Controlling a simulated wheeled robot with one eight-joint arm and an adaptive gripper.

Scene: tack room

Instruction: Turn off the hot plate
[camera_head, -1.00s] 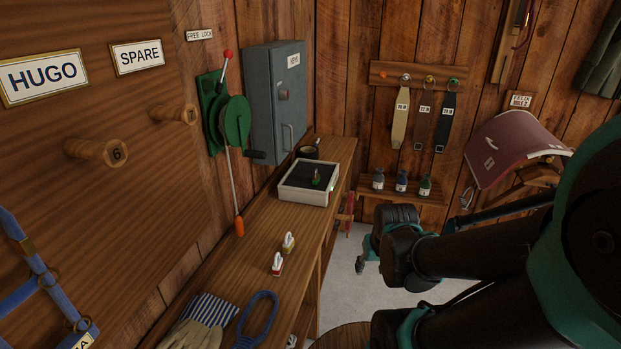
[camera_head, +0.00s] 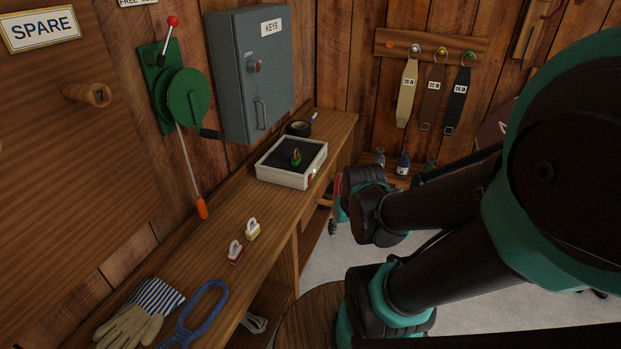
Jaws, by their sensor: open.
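The hot plate (camera_head: 284,178) is a low white box with a black top, standing on the wooden bench along the left wall. A small green and brown item (camera_head: 296,158) sits on its black top. A small pale spot shows on its right-hand side near the corner; I cannot make out a switch clearly. My gripper (camera_head: 334,222) is partly visible right of and below the hot plate, apart from it, beyond the bench's edge. It is open and looks empty. My own arm links hide much of it.
A dark round container (camera_head: 298,129) stands behind the hot plate. A grey key cabinet (camera_head: 250,80) and a green crank (camera_head: 185,100) with a hanging cord are on the wall. Two small tags (camera_head: 252,230), gloves (camera_head: 140,315) and a blue loop (camera_head: 205,310) lie nearer on the bench.

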